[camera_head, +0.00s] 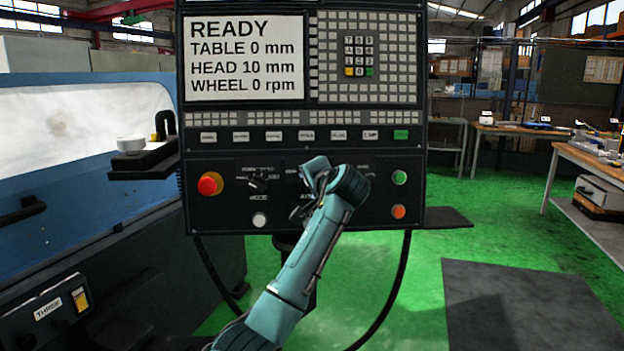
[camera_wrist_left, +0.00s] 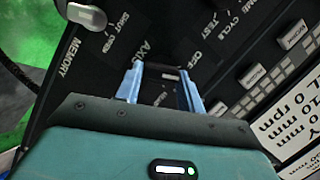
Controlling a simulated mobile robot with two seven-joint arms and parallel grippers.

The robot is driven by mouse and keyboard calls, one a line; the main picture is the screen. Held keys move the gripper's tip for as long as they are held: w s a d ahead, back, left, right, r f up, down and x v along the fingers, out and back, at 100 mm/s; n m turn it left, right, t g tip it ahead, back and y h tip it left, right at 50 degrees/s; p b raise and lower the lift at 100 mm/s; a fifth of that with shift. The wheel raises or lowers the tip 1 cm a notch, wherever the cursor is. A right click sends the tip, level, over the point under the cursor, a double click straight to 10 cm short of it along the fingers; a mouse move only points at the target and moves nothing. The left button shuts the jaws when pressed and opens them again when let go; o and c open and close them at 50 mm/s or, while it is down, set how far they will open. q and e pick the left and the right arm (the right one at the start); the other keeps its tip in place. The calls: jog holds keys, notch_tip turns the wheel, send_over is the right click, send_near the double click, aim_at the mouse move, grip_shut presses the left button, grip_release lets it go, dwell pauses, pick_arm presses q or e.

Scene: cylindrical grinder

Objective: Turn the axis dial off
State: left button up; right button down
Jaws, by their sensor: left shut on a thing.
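The axis dial (camera_wrist_left: 170,75) is a small dark knob on the black control panel (camera_head: 285,222). In the left wrist view it sits between the two pale blue fingers of my left gripper (camera_wrist_left: 160,77), which is shut on it. The printed words AXIS and OFF lie just beyond the fingers, on either side of the dial. The dial's pointer direction is not clear. In the head view my teal left arm reaches up to the panel, and its gripper (camera_head: 308,190) and wrist cover the dial. My right gripper is not in view.
The mode dial (camera_head: 260,181) and red emergency stop (camera_head: 210,184) are left of my gripper. A green button (camera_head: 399,177) and orange button (camera_head: 398,211) are to its right. The screen (camera_head: 245,57) reads READY. Open green floor lies right of the panel.

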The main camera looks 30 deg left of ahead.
pick_arm(q)
jog(key=shift+r+n+h+p, duration=0.1)
jog(key=shift+n+h+p, duration=0.3)
jog(key=shift+n, duration=0.9)
jog(key=o, duration=0.8)
jog(key=shift+c, duration=0.2)
jog(key=shift+o, duration=1.1)
jog(key=b+v, duration=0.1)
jog(key=v, duration=1.2)
